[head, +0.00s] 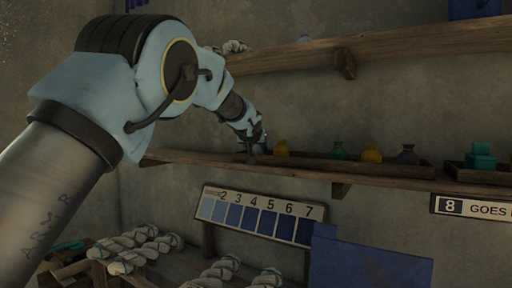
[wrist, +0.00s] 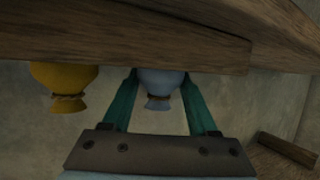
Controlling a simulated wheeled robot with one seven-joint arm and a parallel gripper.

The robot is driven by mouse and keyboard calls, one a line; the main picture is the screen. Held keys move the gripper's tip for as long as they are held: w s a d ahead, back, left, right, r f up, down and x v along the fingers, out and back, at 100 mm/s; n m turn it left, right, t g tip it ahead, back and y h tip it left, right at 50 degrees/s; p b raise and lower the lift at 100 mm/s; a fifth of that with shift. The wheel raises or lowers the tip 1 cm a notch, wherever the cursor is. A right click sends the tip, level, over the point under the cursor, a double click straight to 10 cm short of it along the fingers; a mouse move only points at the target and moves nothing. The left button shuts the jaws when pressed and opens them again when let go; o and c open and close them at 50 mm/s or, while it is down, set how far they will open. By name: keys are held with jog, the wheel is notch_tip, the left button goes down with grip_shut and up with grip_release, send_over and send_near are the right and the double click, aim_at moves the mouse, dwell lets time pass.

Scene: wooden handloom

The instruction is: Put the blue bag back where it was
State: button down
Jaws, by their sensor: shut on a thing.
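A pale blue bag (wrist: 160,82) with a tied neck is between the two teal fingers of my gripper (wrist: 160,98) in the wrist view, which shows the scene upside down. My gripper is shut on it. The bag's base is hidden behind the rim of a wooden tray (wrist: 120,45), so I cannot tell if it rests on the tray floor. In the head view my gripper (head: 256,145) is at the tray's left end, and the bag is mostly hidden by it. A yellow bag (wrist: 64,84) stands beside it, also in the head view (head: 282,148).
The tray (head: 350,166) lies on a wall shelf (head: 300,174) and also holds a green bag (head: 339,151), another yellow bag (head: 372,153) and a dark grey bag (head: 408,155). A second tray with teal blocks (head: 481,157) stands right. An upper shelf (head: 400,43) runs above.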

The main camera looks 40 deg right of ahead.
jog(key=shift+c, duration=2.2)
grip_release()
jog(key=shift+f, duration=0.1)
jog(key=shift+r, duration=0.25)
jog(key=shift+s+a+b, duration=0.25)
jog(key=shift+b, duration=0.1)
jog(key=b+v, duration=0.5)
jog(key=v, duration=0.6)
jog(key=shift+a, duration=0.2)
